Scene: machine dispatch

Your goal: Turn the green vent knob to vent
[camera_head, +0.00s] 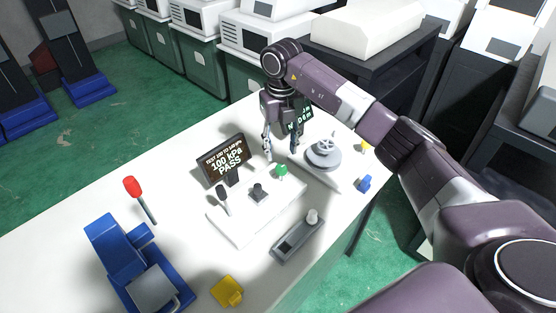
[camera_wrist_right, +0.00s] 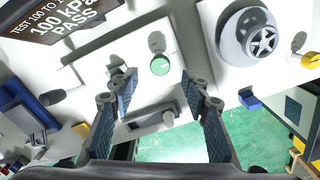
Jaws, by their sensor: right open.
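The green vent knob (camera_head: 281,169) stands upright on the white panel (camera_head: 243,226) at the panel's far right end. In the right wrist view the green knob (camera_wrist_right: 160,66) shows between and beyond the fingertips. My right gripper (camera_head: 281,150) is open and empty. It points down close to the knob, apart from it. Its two fingers (camera_wrist_right: 156,88) are spread wide in the wrist view. The display (camera_head: 224,161) behind the panel reads "TEST 100 TO 140 kPa", "100 kPa", "PASS". My left gripper is not in view.
A grey handwheel unit (camera_head: 323,153) stands right of the knob. The panel also carries a black lever (camera_head: 222,195) and a black knob (camera_head: 258,192). A red-topped lever (camera_head: 133,187), blue fixture (camera_head: 117,246), yellow block (camera_head: 227,291), blue block (camera_head: 364,184) and grey slide unit (camera_head: 298,237) surround it.

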